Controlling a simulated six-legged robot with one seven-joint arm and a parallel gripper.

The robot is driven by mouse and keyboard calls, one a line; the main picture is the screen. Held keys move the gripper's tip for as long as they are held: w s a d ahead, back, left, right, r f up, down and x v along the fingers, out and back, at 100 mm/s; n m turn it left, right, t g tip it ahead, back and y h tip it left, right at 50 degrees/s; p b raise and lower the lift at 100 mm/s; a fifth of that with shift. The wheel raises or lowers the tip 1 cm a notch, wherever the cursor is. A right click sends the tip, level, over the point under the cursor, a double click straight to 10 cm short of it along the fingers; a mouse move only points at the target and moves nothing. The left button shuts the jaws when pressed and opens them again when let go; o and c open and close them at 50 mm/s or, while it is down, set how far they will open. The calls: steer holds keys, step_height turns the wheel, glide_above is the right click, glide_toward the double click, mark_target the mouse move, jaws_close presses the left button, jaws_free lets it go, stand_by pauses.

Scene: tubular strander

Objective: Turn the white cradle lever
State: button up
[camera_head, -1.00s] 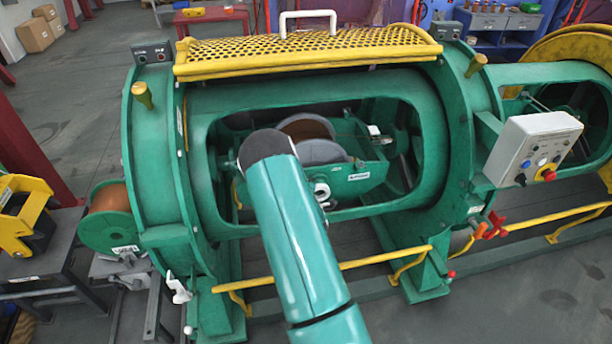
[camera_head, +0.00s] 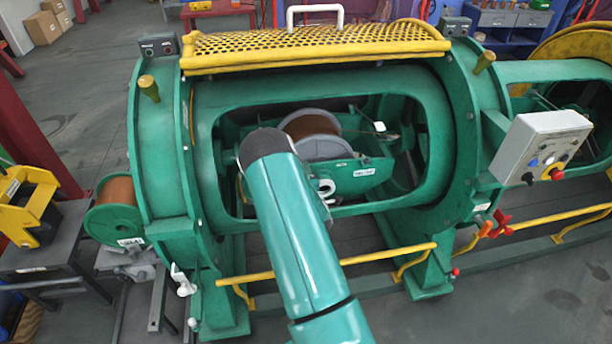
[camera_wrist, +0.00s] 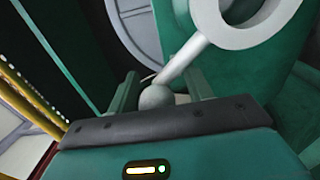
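The white cradle lever has a ring-shaped hub (camera_wrist: 240,15) at the top of the wrist view. Its rod runs down-left to a round grey-white ball end (camera_wrist: 157,97). My gripper (camera_wrist: 164,88) has one finger on each side of the ball, with gaps showing at both sides, so it looks open around it. In the head view, the lever's white hub (camera_head: 326,187) shows on the front of the green cradle (camera_head: 355,180), inside the tube's opening. My arm hides the gripper and most of the lever there.
A reel (camera_head: 318,135) sits in the cradle behind the lever. The green tube's window edges (camera_head: 345,211) surround my arm. A yellow mesh guard (camera_head: 315,48) is raised above. A yellow rail (camera_head: 370,258) crosses in front, and a grey control box (camera_head: 535,145) stands right.

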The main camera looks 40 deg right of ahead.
steer(key=shift+s+a, duration=0.2)
steer(key=shift+a, duration=0.1)
steer(key=v, duration=1.3)
steer(key=shift+d, duration=0.1)
